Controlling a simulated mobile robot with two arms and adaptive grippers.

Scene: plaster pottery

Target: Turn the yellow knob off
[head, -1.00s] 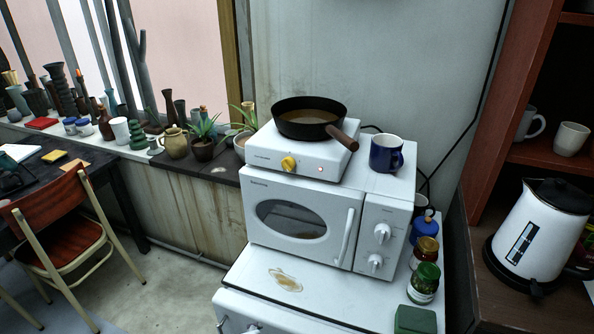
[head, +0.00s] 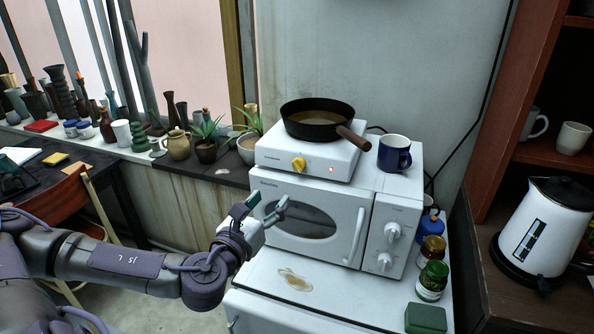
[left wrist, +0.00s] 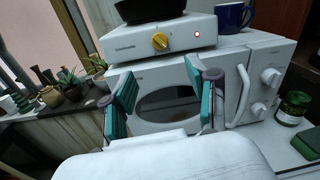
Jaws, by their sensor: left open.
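The yellow knob (head: 299,164) is on the front of a white hot plate (head: 270,156) that stands on the microwave. It also shows in the left wrist view (left wrist: 160,41), above and between my fingers. A small red light (head: 331,169) glows to its right. My left gripper (head: 268,206) is open and empty, in front of the microwave door, below the knob and apart from it. Its two teal fingers are spread in the left wrist view (left wrist: 164,88). A dark pan (head: 318,122) with brown liquid sits on the hot plate. My right gripper is not in view.
The white microwave (head: 345,215) stands under the hot plate, with a blue mug (head: 394,154) on top at the right. Jars (head: 432,280) stand right of it. Potted plants (head: 206,140) line the ledge at left. A kettle (head: 543,232) stands far right.

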